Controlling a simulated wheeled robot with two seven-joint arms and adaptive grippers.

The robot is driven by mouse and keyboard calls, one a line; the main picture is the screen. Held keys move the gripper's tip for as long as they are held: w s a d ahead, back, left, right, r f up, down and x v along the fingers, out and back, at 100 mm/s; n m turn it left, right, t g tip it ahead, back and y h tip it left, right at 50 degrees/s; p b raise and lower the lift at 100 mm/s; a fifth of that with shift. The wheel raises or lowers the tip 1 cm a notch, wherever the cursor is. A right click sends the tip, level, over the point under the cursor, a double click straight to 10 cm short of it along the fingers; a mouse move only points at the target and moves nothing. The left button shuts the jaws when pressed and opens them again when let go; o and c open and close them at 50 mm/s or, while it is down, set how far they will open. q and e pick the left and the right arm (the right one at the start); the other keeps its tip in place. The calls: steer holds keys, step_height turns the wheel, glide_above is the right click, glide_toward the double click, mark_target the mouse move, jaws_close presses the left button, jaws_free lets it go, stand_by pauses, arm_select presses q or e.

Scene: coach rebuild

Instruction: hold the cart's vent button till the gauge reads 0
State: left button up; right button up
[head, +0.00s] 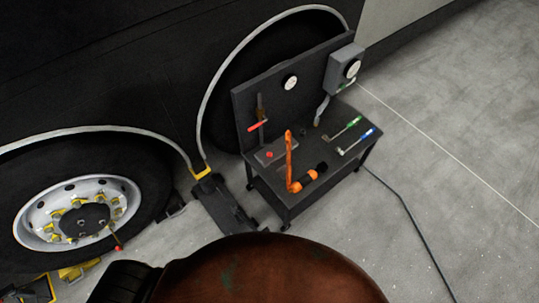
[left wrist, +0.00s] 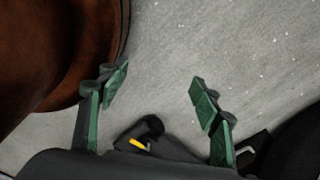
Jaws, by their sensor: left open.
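The dark cart (head: 285,195) stands by the coach, with an upright back panel. A small red button-like spot (head: 269,154) shows on a grey plate on its top, at the left. A round white gauge (head: 290,82) sits on the back panel; another white dial (head: 352,68) is on a grey box at the panel's right end. Both are too small to read. My left gripper (left wrist: 160,92) is open and empty in the left wrist view, its green fingers spread above grey floor, and the cart is not recognisable there. My right gripper is in neither view.
An orange tool (head: 291,165) stands up from the cart top. A green-handled tool (head: 347,129) and a blue-handled tool (head: 358,141) lie at the right. The coach wheel (head: 75,212) is at the left. A dark hose (head: 410,215) crosses the otherwise clear floor at the right.

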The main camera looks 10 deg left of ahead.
arm_select(q)
steer(key=shift+c, duration=0.5)
jaws_close()
stand_by(1.4)
